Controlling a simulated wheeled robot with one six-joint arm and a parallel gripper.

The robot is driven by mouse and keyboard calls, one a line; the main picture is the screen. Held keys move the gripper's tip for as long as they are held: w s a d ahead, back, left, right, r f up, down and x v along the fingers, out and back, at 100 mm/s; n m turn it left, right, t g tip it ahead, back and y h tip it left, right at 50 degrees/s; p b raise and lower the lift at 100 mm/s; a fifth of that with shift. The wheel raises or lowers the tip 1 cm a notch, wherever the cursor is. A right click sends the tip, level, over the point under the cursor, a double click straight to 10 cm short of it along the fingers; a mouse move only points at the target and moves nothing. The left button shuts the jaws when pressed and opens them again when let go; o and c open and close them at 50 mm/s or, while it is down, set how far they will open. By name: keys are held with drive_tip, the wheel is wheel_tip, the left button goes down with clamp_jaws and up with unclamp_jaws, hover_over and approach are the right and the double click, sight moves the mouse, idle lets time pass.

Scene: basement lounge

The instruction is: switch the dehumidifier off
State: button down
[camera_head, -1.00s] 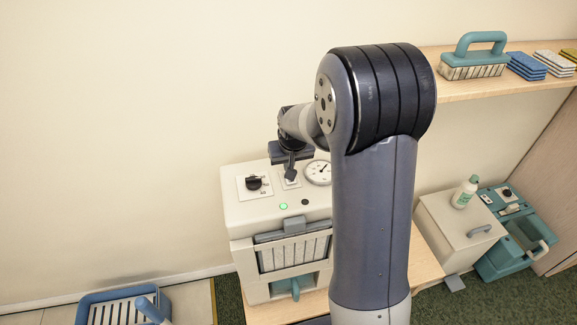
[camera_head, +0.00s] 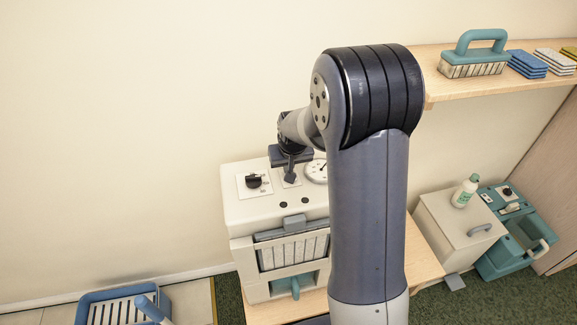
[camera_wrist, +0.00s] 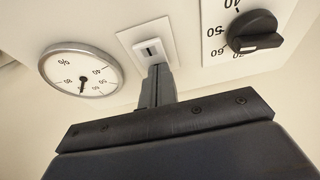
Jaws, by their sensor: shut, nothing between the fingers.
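The dehumidifier (camera_head: 243,214) is a cream box on a wooden table. Its top panel has a black knob (camera_head: 253,181), a round gauge (camera_head: 316,173) and two small round spots in front, both dark; the left one is a lamp (camera_head: 283,204). My gripper (camera_head: 290,179) is shut and empty, pointing down at the switch plate between knob and gauge. In the wrist view, the fingertips (camera_wrist: 160,72) are at the near end of the small rocker switch (camera_wrist: 151,49); I cannot tell whether they touch it. The knob (camera_wrist: 255,32) and gauge (camera_wrist: 80,72) flank it.
A wall shelf (camera_head: 470,88) with a brush (camera_head: 474,58) and sponges is at upper right. A cream cabinet (camera_head: 450,225) bearing a bottle (camera_head: 466,190) and a teal bucket unit (camera_head: 515,240) stand at right. A blue tray (camera_head: 120,305) lies at lower left.

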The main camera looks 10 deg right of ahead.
drive_tip(key=shift+s+f, duration=0.1)
drive_tip(key=shift+s, duration=0.1)
drive_tip(key=shift+s, duration=0.7)
drive_tip(key=shift+r, duration=0.2)
drive_tip(key=shift+r, duration=0.3)
drive_tip(key=r+p, duration=0.3)
drive_tip(key=r, duration=0.1)
drive_tip(key=shift+s+r, duration=0.1)
drive_tip(key=shift+s, duration=0.1)
drive_tip(key=b+v, duration=0.1)
drive_tip(key=v, duration=0.8)
drive_tip(key=shift+b, duration=0.3)
drive_tip(key=shift+s+b, duration=0.15)
drive_tip(key=shift+b, duration=0.5)
